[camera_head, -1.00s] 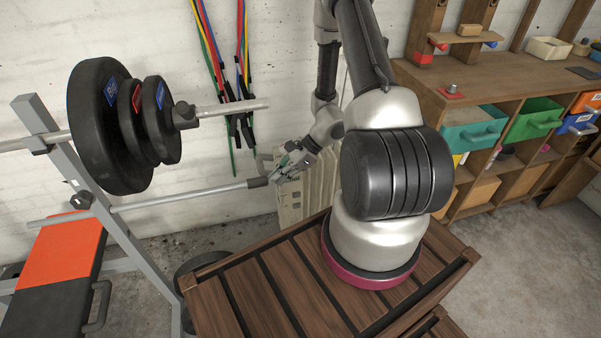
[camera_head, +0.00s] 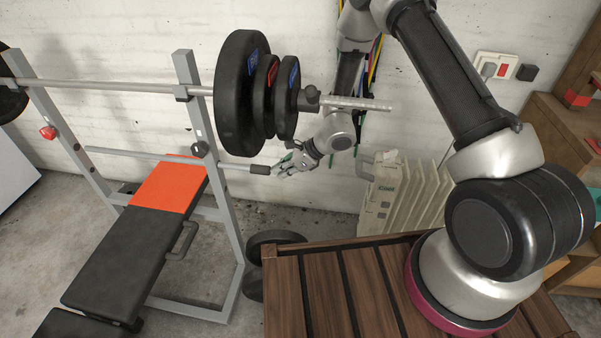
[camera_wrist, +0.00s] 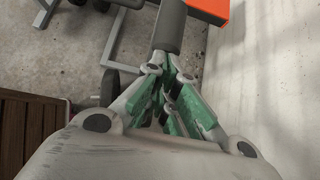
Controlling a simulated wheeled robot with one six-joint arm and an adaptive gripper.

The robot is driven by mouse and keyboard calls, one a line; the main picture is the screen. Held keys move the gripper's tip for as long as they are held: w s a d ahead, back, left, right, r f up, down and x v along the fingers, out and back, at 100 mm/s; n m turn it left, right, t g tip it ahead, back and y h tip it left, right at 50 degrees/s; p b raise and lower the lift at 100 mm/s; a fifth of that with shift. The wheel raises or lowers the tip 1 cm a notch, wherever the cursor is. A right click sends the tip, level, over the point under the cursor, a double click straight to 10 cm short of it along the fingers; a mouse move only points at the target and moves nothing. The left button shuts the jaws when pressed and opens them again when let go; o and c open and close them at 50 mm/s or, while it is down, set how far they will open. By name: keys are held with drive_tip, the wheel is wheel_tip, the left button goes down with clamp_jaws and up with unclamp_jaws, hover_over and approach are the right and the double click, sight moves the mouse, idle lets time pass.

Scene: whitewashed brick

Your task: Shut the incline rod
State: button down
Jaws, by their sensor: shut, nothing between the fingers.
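The incline rod (camera_head: 236,165) is a thin grey bar with a black grip (camera_head: 260,169) at its right end. It runs through the bench's right upright below the weight plates, and reaches left to near the other upright. A short length shows right of the near upright. My gripper (camera_head: 284,165) has green pads and is shut and empty, right at the grip's end. In the wrist view my gripper (camera_wrist: 170,85) points at the black grip (camera_wrist: 171,27), which lies just beyond the fingertips. I cannot tell if they touch.
The barbell plates (camera_head: 240,95) and bar end (camera_head: 350,103) hang just above my gripper. The bench (camera_head: 120,255) is at left. A cream radiator (camera_head: 405,200) stands against the white wall. Dark round weights (camera_head: 275,240) lie by the wooden platform (camera_head: 310,300).

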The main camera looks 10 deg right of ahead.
drive_tip(key=shift+w+a, duration=0.2)
drive_tip(key=shift+a, duration=0.55)
drive_tip(key=s+d+r, duration=0.1)
drive_tip(key=s+d, duration=0.1)
drive_tip(key=d, duration=0.5)
drive_tip(key=s+d+r, duration=0.1)
drive_tip(key=s+d, duration=0.1)
drive_tip(key=d, duration=0.5)
wheel_tip(320, 180, down, 10)
drive_tip(key=s+d+m+y, duration=0.1)
drive_tip(key=s+m+y, duration=0.1)
drive_tip(key=s, duration=0.1)
drive_tip(key=w+a+r+n+t+y, duration=0.2)
drive_tip(key=w+a+r+t+y, duration=0.15)
drive_tip(key=r+y, duration=0.3)
drive_tip(key=x, duration=1.2)
drive_tip(key=shift+a+f+g, duration=0.4)
drive_tip(key=shift+g, duration=0.05)
